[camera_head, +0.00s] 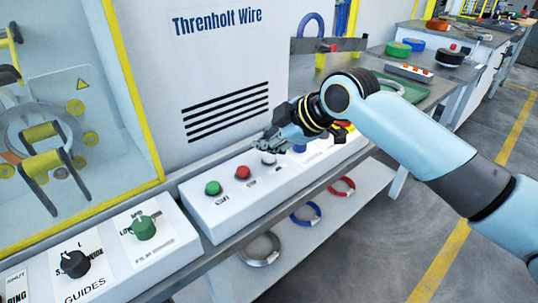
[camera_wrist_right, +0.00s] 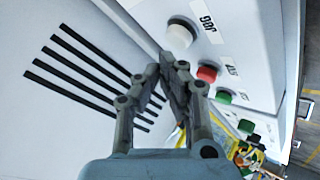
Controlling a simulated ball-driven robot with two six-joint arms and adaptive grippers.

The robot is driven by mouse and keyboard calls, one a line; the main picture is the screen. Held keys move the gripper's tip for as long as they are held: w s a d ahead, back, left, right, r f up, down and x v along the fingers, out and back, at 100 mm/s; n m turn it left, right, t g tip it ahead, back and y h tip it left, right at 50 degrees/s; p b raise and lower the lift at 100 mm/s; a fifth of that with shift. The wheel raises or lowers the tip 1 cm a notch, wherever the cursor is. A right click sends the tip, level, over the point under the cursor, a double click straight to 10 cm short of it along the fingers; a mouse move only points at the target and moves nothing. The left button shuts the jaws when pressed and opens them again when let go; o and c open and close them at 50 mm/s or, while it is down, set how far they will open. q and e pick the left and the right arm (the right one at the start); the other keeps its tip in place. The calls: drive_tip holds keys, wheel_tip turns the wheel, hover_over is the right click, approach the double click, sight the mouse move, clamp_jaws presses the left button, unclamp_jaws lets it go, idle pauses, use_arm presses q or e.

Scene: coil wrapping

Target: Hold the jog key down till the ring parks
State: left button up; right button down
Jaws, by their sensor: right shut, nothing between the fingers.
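The white jog key (camera_head: 268,158) sits on the sloped white button box (camera_head: 222,228), right of a red button (camera_head: 242,172) and a green button (camera_head: 213,188). In the right wrist view the jog key (camera_wrist_right: 180,36) stands beside its JOG label. My right gripper (camera_head: 262,143) is shut and empty, its tips just above the key; the wrist view shows the tips (camera_wrist_right: 172,64) close to its edge. I cannot tell whether they touch. The grey ring (camera_head: 22,115) is behind the machine window at the left, partly hidden by yellow rollers. My left gripper is out of view.
A blue button (camera_head: 300,149) and a red-and-yellow stop button (camera_head: 345,126) lie right along the box, partly behind my right gripper. A second panel with a black knob (camera_head: 75,263) and a green knob (camera_head: 144,228) is at front left. Coils (camera_head: 260,250) rest on the shelf below.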

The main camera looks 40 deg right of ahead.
sight(267, 157)
drive_tip(key=shift+f, duration=0.1)
drive_tip(key=shift+f, duration=0.35)
drive_tip(key=shift+f+b, duration=0.3)
drive_tip(key=shift+f, duration=0.25)
idle(0.8)
drive_tip(key=shift+r, duration=0.1)
drive_tip(key=shift+r+p, duration=0.9)
drive_tip(key=shift+p, duration=0.1)
wheel_tip(267, 157, up, 5)
drive_tip(key=p, duration=0.5)
drive_tip(key=shift+r, duration=0.1)
